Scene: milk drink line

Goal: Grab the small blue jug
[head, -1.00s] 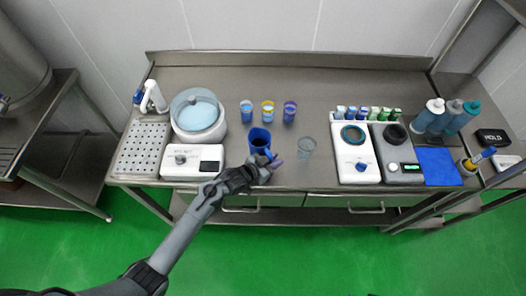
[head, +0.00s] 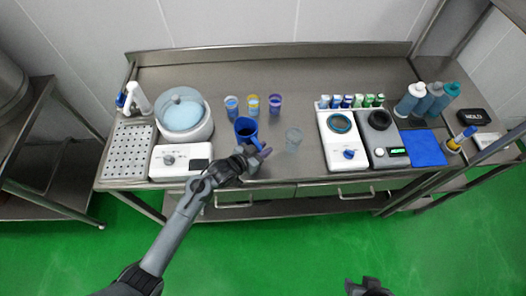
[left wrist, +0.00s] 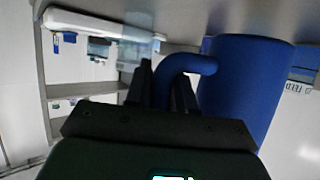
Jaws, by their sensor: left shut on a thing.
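The small blue jug (head: 246,127) stands near the front edge of the steel table in the head view, left of a clear cup (head: 293,138). In the left wrist view the jug's blue body (left wrist: 243,85) fills the right side, and its curved handle reaches between the dark fingers. My left gripper (head: 257,156) is shut on the jug's handle from the front. I cannot tell whether the jug's base touches the table. A dark part of my right arm (head: 368,287) shows at the bottom edge; its fingers cannot be made out.
Several small coloured cups (head: 253,104) stand behind the jug. A white device with a round lidded bowl (head: 181,160) is at the left, beside a perforated tray (head: 129,150). White and grey devices (head: 344,150) stand at the right, near bottles (head: 409,98) and a blue mat (head: 424,147).

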